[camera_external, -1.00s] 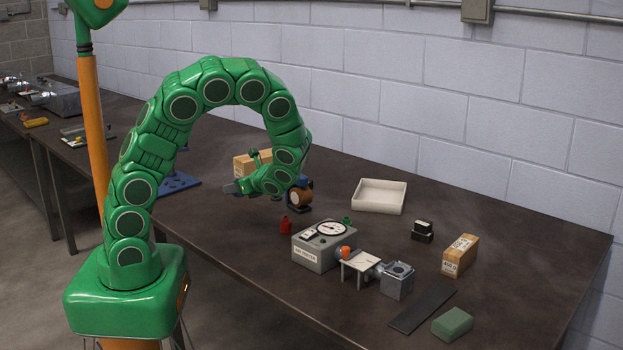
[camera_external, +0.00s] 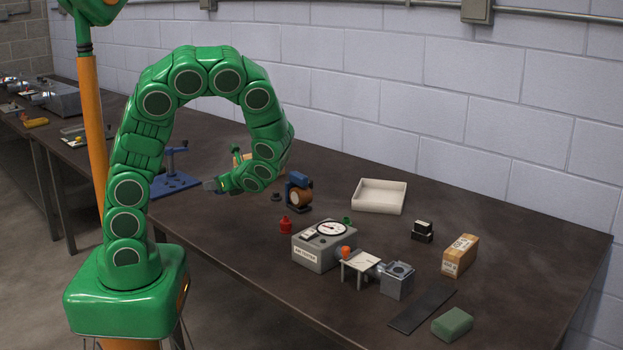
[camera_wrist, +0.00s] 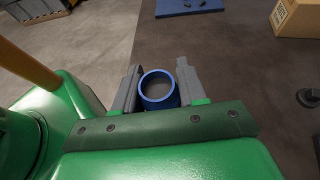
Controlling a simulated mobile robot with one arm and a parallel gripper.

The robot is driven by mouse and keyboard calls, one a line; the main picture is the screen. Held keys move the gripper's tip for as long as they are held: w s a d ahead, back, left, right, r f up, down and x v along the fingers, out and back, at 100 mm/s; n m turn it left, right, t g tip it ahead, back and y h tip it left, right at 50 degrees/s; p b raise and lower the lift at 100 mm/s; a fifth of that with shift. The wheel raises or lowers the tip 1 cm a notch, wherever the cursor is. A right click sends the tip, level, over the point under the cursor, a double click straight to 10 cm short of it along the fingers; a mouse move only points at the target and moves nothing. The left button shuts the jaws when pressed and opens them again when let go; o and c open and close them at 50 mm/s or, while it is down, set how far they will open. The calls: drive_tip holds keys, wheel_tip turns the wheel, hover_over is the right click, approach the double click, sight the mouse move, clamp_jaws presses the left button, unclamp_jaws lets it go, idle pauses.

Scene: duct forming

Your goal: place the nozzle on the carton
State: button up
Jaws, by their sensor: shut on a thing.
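My gripper (camera_wrist: 156,75) is shut on a blue, hollow, round piece, which I take to be the nozzle (camera_wrist: 160,104); its open end faces the wrist camera. In the external view my gripper (camera_external: 213,185) is held above the table's front edge, and the nozzle is hard to make out there. A brown carton (camera_wrist: 301,17) stands on the table at the top right of the wrist view, apart from the gripper. In the external view it is mostly hidden behind my arm. Another brown box (camera_external: 460,256) stands at the right of the table.
A blue stand (camera_external: 174,184) is left of my gripper. A blue-and-copper device (camera_external: 299,194), a red piece (camera_external: 286,226) and a dial tester (camera_external: 323,250) are to the right. A white tray (camera_external: 379,197) stands farther back. The front edge between the stand and tester is mostly clear.

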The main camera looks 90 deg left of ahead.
drive_tip(key=w+a+r, duration=0.1)
drive_tip(key=w+a, duration=0.2)
drive_tip(key=a, duration=0.5)
drive_tip(key=w+a+r, duration=0.2)
drive_tip(key=a, duration=0.5)
drive_tip(key=s+a+r+m+t+y, duration=0.1)
drive_tip(key=a+r, duration=0.2)
drive_tip(key=a, duration=0.5)
drive_tip(key=s+a+r, duration=0.1)
drive_tip(key=a+r, duration=0.2)
drive_tip(key=a, duration=0.6)
hover_over(251, 152)
drive_tip(key=d, duration=0.2)
drive_tip(key=f, duration=0.8)
drive_tip(key=shift+s+a, duration=0.25)
drive_tip(key=shift+w+a+f, duration=0.25)
drive_tip(key=shift+a+f, duration=0.45)
drive_tip(key=shift+f, duration=1.65)
drive_tip(key=shift+f, duration=0.1)
